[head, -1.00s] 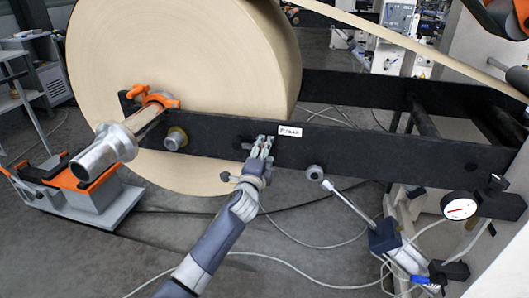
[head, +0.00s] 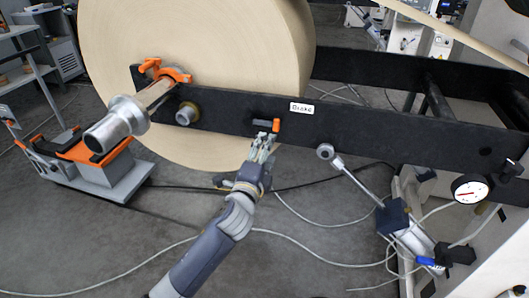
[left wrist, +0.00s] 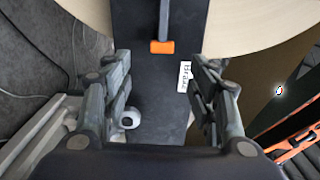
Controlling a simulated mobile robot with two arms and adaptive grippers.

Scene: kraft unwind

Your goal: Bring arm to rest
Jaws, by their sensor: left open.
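My left gripper (head: 262,146) is open and empty, just below and in front of the black side beam (head: 380,135) of the unwind stand. A small lever with an orange tip (head: 274,125) sits on the beam just above the fingertips, beside a white label reading "Brake" (head: 302,108). In the left wrist view, the open fingers (left wrist: 158,68) stand on both sides of the beam. The orange tip (left wrist: 162,47) lies ahead of them with a visible gap, and the label (left wrist: 184,77) is near one finger. My right gripper is out of view.
A large kraft roll (head: 200,60) sits behind the beam, with a metal shaft end (head: 115,122) sticking out at left. A grey and orange cart (head: 95,165) stands at lower left. A cylinder (head: 350,175) and dial gauge (head: 470,188) are at right. Cables cross the floor.

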